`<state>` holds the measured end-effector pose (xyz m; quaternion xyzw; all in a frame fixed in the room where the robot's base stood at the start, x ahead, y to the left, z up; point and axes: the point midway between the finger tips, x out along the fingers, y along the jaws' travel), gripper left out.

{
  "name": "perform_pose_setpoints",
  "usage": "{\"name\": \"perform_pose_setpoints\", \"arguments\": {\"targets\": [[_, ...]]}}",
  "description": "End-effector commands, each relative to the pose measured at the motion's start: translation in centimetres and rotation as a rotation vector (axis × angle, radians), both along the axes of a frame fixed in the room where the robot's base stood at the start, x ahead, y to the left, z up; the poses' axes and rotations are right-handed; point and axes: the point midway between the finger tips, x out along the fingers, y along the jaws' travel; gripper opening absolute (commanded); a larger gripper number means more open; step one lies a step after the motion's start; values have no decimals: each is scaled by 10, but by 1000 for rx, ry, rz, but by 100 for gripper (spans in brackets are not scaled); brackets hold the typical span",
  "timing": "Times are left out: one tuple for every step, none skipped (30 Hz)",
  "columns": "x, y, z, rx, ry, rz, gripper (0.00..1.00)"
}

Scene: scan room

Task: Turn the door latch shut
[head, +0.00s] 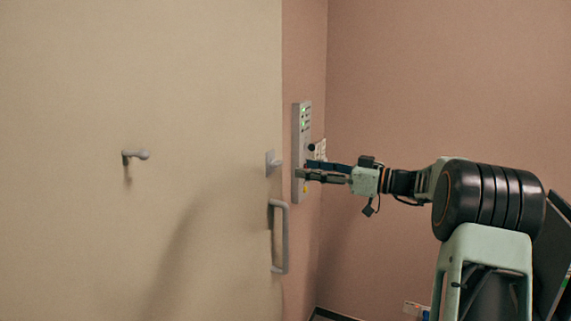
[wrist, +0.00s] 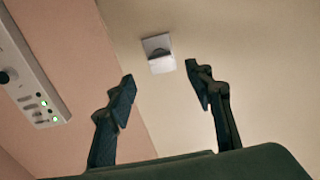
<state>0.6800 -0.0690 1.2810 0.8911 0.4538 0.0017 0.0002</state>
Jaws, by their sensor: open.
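The door latch (head: 272,162) is a small grey plate with a turn piece near the right edge of the pale door (head: 200,80). In the wrist view the latch (wrist: 159,52) shows as a square plate with a lighter block, beyond and between my fingertips. My gripper (head: 304,170) is to the right of the latch, pointing left, and looks apart from it. In the wrist view my gripper (wrist: 161,78) is open, with nothing between its fingers.
A grey control panel (head: 300,130) with green lights is on the pink wall, close behind my gripper; it also shows in the wrist view (wrist: 28,75). A grey pull handle (head: 284,237) is below the latch. A grey peg-like fitting (head: 136,154) sticks out further left.

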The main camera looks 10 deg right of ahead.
Motion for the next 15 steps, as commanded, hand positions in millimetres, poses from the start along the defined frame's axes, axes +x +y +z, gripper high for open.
{"name": "perform_pose_setpoints", "arguments": {"targets": [[6,10,2,1,2,5,48],[9,15,2,1,3,5,48],[14,22,2,0,2,5,48],[17,26,2,0,2,5,48],[21,31,2,0,2,4,48],[25,36,2,0,1,4,48],[28,40,2,0,1,3,48],[31,44,2,0,2,4,48],[34,48,2,0,3,3,48],[37,51,1,0,3,2,48],[38,54,1,-1,2,2,48],[41,57,1,-1,2,3,48],[42,59,1,-1,2,2,48],[43,60,1,-1,2,2,48],[44,61,0,-1,3,1,48]]}}
